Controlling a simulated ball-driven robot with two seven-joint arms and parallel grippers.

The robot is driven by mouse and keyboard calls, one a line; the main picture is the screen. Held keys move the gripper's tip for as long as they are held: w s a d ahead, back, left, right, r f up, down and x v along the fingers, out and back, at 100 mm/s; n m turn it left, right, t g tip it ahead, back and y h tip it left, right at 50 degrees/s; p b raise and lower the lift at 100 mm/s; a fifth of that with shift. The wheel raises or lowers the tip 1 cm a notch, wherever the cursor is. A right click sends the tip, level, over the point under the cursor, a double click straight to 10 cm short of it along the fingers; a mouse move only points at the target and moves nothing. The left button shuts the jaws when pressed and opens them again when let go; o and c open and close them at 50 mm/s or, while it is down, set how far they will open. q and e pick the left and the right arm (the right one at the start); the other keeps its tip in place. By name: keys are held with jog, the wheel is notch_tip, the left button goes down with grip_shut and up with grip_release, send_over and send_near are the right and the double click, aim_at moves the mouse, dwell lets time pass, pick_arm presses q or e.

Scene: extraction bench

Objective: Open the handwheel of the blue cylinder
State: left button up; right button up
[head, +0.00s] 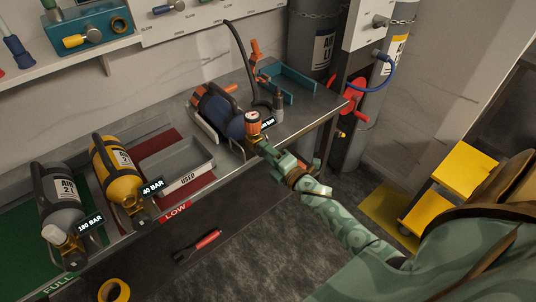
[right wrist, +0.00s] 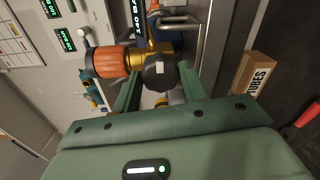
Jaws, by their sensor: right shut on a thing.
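The blue cylinder (head: 218,113) lies on its side in a cradle on the bench in the head view, its valve end toward me. A round gauge with an orange-red body (head: 253,119) stands at that end. My right gripper (head: 266,151) is at the valve. In the right wrist view, a dark round handwheel (right wrist: 160,73) sits between the two green fingers of my right gripper (right wrist: 160,86), which is shut on it. A brass fitting (right wrist: 150,52) and the orange-red body (right wrist: 112,63) show beside it. My left gripper is not in view.
A grey cylinder (head: 63,197) and a yellow cylinder (head: 116,165) lie at the left of the bench. A grey tray (head: 184,180) marked USED lies between them and the blue cylinder. A teal bracket (head: 290,80) stands at the back. A yellow step (head: 467,168) is on the right.

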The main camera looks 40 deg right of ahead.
jog(key=shift+s+f+n, duration=0.1)
jog(key=shift+f+n, duration=0.05)
jog(key=shift+n, duration=0.15)
jog(key=o, duration=1)
jog(key=s+d+p, duration=0.1)
jog(key=s, duration=1.5)
jog(key=shift+s+d, duration=0.1)
